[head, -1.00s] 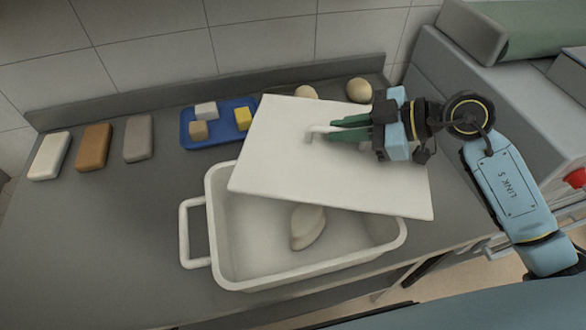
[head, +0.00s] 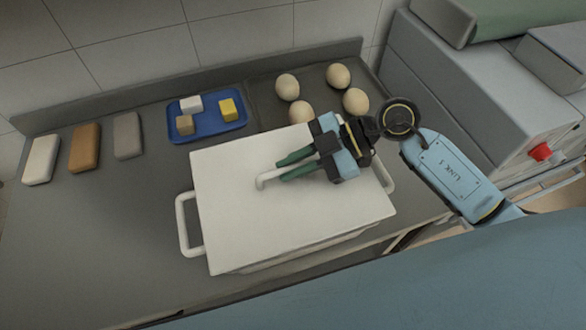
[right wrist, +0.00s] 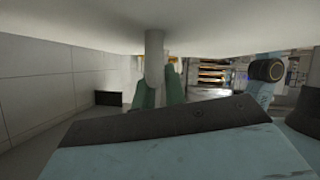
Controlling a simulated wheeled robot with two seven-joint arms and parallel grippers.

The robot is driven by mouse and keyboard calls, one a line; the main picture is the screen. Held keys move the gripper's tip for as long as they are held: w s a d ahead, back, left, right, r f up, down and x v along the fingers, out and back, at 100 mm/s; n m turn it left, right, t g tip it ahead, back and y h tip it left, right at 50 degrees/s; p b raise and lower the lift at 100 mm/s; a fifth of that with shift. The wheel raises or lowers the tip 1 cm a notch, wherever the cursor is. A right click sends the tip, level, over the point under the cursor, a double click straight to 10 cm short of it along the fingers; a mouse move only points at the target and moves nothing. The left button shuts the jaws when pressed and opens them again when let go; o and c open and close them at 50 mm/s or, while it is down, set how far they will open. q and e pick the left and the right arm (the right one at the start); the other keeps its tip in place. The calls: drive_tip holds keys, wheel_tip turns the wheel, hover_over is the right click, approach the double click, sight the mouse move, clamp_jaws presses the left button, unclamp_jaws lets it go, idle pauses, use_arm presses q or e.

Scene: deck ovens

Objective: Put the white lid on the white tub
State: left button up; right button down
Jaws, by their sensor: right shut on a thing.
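The white lid (head: 235,210) lies flat over the white tub and hides its opening. Below the lid's front edge a strip of tub wall shows, and the tub's left handle (head: 183,226) and right handle stick out. The lid looks slightly turned against the tub; I cannot tell if it rests on the rim. My right gripper (head: 279,168) is shut on the lid's bent white handle (head: 263,181). In the right wrist view the handle (right wrist: 154,58) passes between the green fingers (right wrist: 158,88), with the lid across the top. My left gripper is not in view.
A blue tray (head: 208,131) with several small blocks stands behind the tub. Several round cream-coloured balls (head: 338,76) lie on a dark tray at the back right. White, brown and grey blocks (head: 85,148) lie at the left. The counter left of the tub is clear.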

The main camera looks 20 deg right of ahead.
drive_tip(key=shift+f, duration=0.6)
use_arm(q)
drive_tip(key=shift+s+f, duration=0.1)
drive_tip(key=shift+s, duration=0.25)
use_arm(e)
drive_tip(key=shift+f, duration=0.1)
drive_tip(key=shift+f, duration=0.3)
drive_tip(key=c, duration=1.5)
unclamp_jaws()
drive_tip(key=shift+f, duration=0.1)
drive_tip(key=shift+o, duration=0.2)
